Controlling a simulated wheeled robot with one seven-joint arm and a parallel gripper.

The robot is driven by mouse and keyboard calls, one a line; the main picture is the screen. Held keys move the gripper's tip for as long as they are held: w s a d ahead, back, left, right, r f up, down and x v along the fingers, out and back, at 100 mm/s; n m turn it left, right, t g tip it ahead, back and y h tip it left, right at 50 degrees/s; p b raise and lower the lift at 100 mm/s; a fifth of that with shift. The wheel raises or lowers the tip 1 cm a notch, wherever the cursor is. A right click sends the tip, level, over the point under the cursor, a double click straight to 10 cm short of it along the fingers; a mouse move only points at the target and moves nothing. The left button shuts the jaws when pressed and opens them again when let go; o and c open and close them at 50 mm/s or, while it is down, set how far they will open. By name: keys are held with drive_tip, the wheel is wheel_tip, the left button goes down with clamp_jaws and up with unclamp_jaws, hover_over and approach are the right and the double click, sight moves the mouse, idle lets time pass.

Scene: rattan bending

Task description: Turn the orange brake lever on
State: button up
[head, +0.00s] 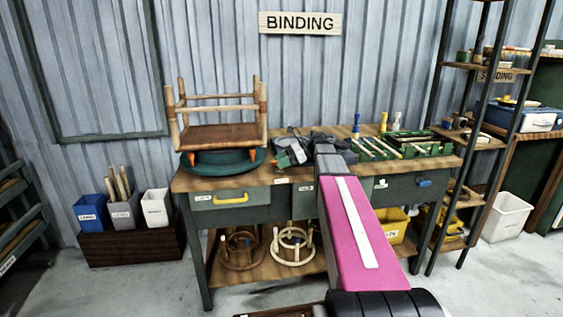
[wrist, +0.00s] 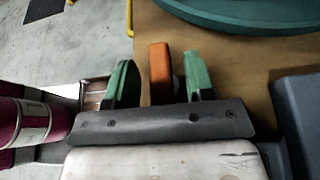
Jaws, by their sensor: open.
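The orange brake lever (wrist: 160,72) shows in the wrist view as a short upright bar at the edge of the wooden bench top. My gripper (wrist: 158,80) is open, with one green finger on each side of the lever and a visible gap to each. I cannot tell how deep the lever sits between the fingers. The dark green turntable (wrist: 245,14) is just beyond it. In the head view the turntable (head: 208,169) bears an upturned rattan stool frame (head: 217,133).
The bench (head: 280,173) has a drawer with a yellow handle (head: 229,200). A green tray of tools (head: 402,146) stands at the right. Rattan rings (head: 292,243) lie on the lower shelf. A bin box (head: 130,245) stands at the left; the floor before it is clear.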

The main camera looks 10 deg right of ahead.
clamp_jaws()
drive_tip(key=shift+s+m+t, duration=0.1)
drive_tip(key=shift+m+t, duration=0.2)
drive_tip(key=shift+t, duration=0.1)
drive_tip(key=m+t, duration=0.2)
drive_tip(key=t, duration=0.1)
drive_tip(key=shift+s+m, duration=0.25)
drive_tip(key=shift+m, duration=0.05)
drive_tip(key=m+t+h, duration=0.1)
drive_tip(key=m+t, duration=0.1)
drive_tip(key=m+t+h, duration=0.1)
drive_tip(key=m+t, duration=0.1)
drive_tip(key=shift+s+a+t+h, duration=0.15)
drive_tip(key=shift+t+h, duration=0.15)
drive_tip(key=m+t+h, duration=0.3)
drive_tip(key=m+h, duration=0.1)
drive_tip(key=m, duration=0.1)
drive_tip(key=shift+a, duration=0.15)
drive_tip(key=shift+m+t+h, duration=1)
drive_tip(key=shift+m+h, duration=0.7)
drive_tip(key=shift+h, duration=0.4)
drive_tip(key=shift+m+h, duration=0.5)
